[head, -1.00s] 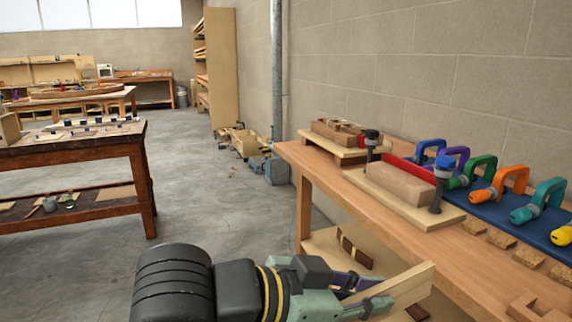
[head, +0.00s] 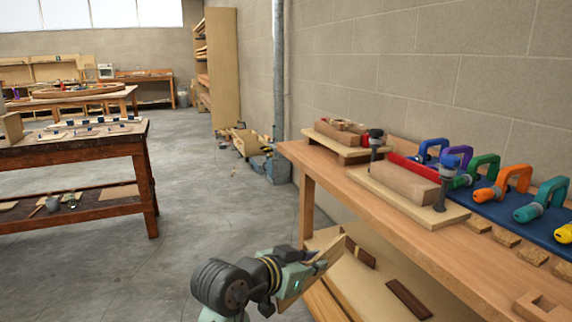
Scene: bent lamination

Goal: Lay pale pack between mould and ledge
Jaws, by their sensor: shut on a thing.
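My gripper (head: 316,264) is at the lower middle of the head view, left of the workbench, shut on the pale pack (head: 296,288). The pack is a thin, pale wooden strip, held tilted with its far end up to the right. The arm hides part of it. The mould appears to be the long brown wooden block (head: 404,184) on a pale baseboard (head: 443,216) on the bench. A red strip (head: 412,168) runs behind the block; I cannot tell whether it is the ledge. The pack is well apart from the block.
Dark posts (head: 446,187) stand at the ends of the block. Several coloured clamps (head: 489,167) lie on a blue mat to the right. The workbench (head: 400,226) has bare wood along its front. A dark strip (head: 409,299) lies on the lower shelf. Open floor lies left.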

